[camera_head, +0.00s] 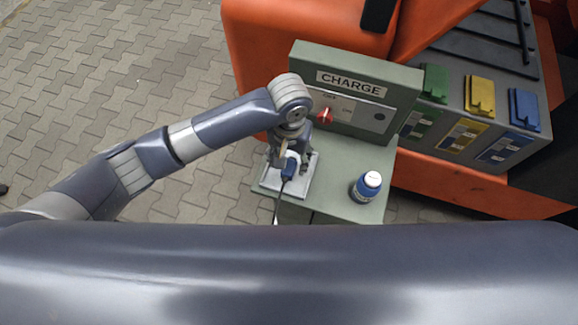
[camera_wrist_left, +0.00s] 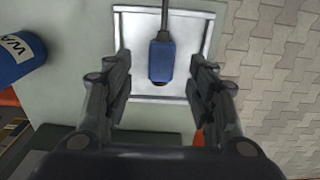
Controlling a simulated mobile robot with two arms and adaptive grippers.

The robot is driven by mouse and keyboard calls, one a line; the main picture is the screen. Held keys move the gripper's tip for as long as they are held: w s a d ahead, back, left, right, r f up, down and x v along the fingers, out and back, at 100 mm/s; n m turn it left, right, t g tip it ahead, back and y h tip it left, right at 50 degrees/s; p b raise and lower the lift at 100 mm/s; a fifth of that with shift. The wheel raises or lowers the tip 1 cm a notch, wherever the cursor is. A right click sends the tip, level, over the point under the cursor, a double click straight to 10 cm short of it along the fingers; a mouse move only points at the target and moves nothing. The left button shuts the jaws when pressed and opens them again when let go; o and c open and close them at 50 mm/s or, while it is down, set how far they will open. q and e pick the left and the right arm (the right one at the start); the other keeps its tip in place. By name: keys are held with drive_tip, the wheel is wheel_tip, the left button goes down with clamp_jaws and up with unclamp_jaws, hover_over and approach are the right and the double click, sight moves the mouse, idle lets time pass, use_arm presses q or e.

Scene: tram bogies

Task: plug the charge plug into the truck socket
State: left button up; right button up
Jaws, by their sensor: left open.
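The blue charge plug (camera_head: 289,168) lies on a pale square plate (camera_head: 299,190) on the green charging stand, with its dark cable running toward me. In the left wrist view the plug (camera_wrist_left: 161,60) appears between the two fingers with a gap on each side. My left gripper (camera_head: 284,158) is open just above the plug; whether the fingers reach down beside it is unclear. The orange truck (camera_head: 300,22) stands behind, with green (camera_head: 435,82), yellow (camera_head: 480,95) and blue (camera_head: 524,109) flaps on a grey box. I cannot tell which part is the socket. My right gripper is not in view.
A green CHARGE panel (camera_head: 398,92) with a red rotary switch (camera_head: 325,115) rises behind the plate. A blue bottle with a white cap (camera_head: 367,187) stands on the stand to the right; it also shows in the left wrist view (camera_wrist_left: 20,55). Paving lies left.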

sight(289, 166)
use_arm(q)
drive_tip(key=shift+f, duration=0.1)
wheel_tip(289, 166, down, 5)
drive_tip(key=shift+w+a+f+p, duration=0.1)
drive_tip(key=shift+p, duration=0.4)
drive_tip(key=c, duration=1.1)
